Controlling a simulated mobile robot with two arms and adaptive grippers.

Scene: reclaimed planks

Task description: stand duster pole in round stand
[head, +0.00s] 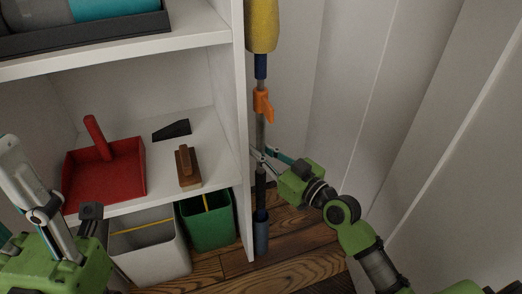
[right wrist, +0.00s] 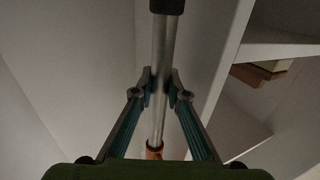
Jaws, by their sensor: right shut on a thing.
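The duster pole (head: 260,132) stands nearly upright beside the right end of the shelf unit. Its yellow duster head (head: 262,24) is at the top, with an orange clip (head: 263,104) below it. My right gripper (head: 262,158) is shut on the pole below the clip; the right wrist view shows both fingers (right wrist: 159,85) against the grey tube. A narrow blue-grey cylinder (head: 261,234) is at the pole's lower end near the floor; it looks like the round stand. I cannot tell whether the pole is seated in it. My left gripper (head: 55,200) is at the lower left, partly cut off.
The white shelf unit (head: 130,56) holds a red dustpan (head: 105,173), a wooden brush (head: 187,167) and a dark wedge-shaped thing (head: 172,130). A white bin (head: 150,250) and a green bin (head: 208,222) stand below. A pale panelled wall (head: 345,90) closes the right side. Plank floor (head: 300,240) shows between.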

